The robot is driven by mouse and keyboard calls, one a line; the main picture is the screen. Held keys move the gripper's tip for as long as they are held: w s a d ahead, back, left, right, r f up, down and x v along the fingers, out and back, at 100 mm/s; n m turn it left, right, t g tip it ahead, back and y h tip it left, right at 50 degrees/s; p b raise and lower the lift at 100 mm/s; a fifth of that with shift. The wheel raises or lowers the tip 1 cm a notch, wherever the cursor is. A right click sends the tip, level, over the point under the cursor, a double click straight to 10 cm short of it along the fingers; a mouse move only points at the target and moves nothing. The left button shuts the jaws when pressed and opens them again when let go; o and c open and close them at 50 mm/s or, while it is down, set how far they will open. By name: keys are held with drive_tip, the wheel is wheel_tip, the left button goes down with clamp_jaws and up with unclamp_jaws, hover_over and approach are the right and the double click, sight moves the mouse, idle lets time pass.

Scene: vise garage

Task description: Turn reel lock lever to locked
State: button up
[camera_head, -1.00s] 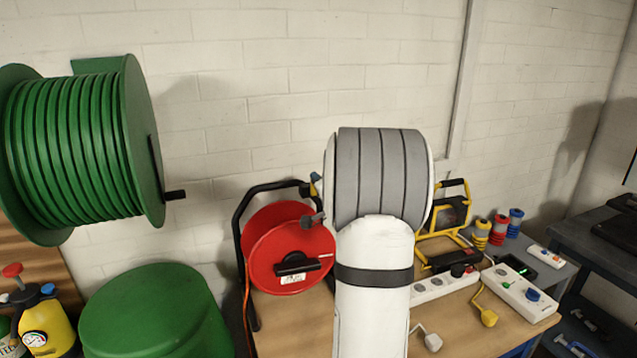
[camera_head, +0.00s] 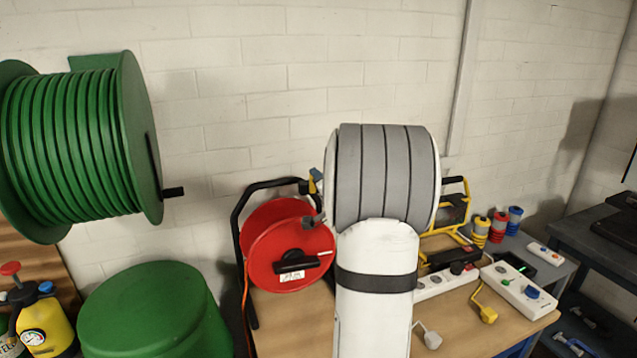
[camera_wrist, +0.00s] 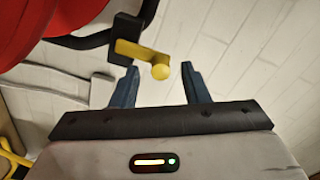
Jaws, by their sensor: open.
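The red cable reel (camera_head: 268,243) stands on the workbench in a black tube frame and shows at the upper left of the wrist view (camera_wrist: 22,22). The yellow lock lever (camera_wrist: 135,49) with a round knob sits on a black block (camera_wrist: 127,27) at the frame's end. In the head view, only a small bit of yellow shows there beside my arm. My gripper (camera_wrist: 160,67) is open, its two blue fingers pointing at the lever. The knob appears in the gap between the fingertips; I cannot tell its depth. My arm hides most of the gripper in the head view.
A green hose reel (camera_head: 80,145) hangs on the wall at the left, above a green drum (camera_head: 155,310). A yellow work light (camera_head: 452,212) and a white power strip (camera_head: 445,283) stand right of my arm. The bench front (camera_head: 300,325) is clear.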

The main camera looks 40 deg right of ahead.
drive_tip(key=b+v, duration=0.1)
drive_tip(key=v, duration=0.5)
drive_tip(key=shift+s+a, duration=0.1)
drive_tip(key=shift+s, duration=0.05)
drive_tip(key=s+a+f+n+g, duration=0.2)
drive_tip(key=a+n+g, duration=0.1)
drive_tip(key=a, duration=0.5)
drive_tip(key=s+a+f+n+g, duration=0.1)
drive_tip(key=s+a+n+g, duration=0.2)
drive_tip(key=a, duration=0.4)
drive_tip(key=s+a+f+n+g+y, duration=0.2)
drive_tip(key=s+a+f+n+g, duration=0.1)
drive_tip(key=s+a, duration=0.5)
drive_tip(key=s+a+f+n+g+y, duration=0.2)
drive_tip(key=s+a+f+n+g, duration=0.1)
drive_tip(key=s+a+n+g, duration=0.2)
drive_tip(key=s+a+n, duration=0.2)
drive_tip(key=s+a, duration=0.2)
drive_tip(key=s, duration=0.1)
drive_tip(key=shift+a+y, duration=0.2)
drive_tip(key=shift+y, duration=0.1)
drive_tip(key=shift+w+f, duration=0.1)
